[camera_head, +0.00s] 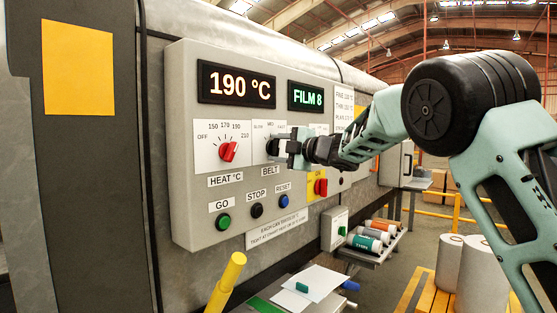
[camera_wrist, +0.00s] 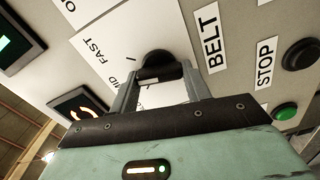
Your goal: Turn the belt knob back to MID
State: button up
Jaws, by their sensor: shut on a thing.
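The belt knob (camera_head: 271,147) is black and sits on the grey control panel (camera_head: 183,110), right of the red heat knob (camera_head: 228,152). My gripper (camera_head: 287,150) reaches it from the right. In the wrist view the black knob (camera_wrist: 158,62) shows between the two finger ends of my gripper (camera_wrist: 160,78), which is shut on it. The FAST label (camera_wrist: 94,50) is readable there, and the MID label is partly covered by a finger. The knob's pointer is not clear, so I cannot tell its setting.
The green GO button (camera_head: 223,222), black STOP button (camera_head: 257,210) and blue RESET button (camera_head: 284,201) sit below. A red switch on yellow (camera_head: 320,187) is close under my wrist. A yellow post (camera_head: 226,281) stands in front. Displays read 190 °C and FILM 8.

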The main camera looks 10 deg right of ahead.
jog(key=shift+f+n+b, duration=0.2)
jog(key=shift+n+b, duration=0.7)
jog(key=shift+n, duration=0.2)
jog(key=o, duration=1)
jog(key=shift+r, duration=0.1)
jog(key=shift+c, duration=0.2)
jog(key=shift+s, duration=0.1)
jog(key=b+v, duration=0.4)
jog(key=v, duration=1.3)
jog(key=shift+d, duration=0.1)
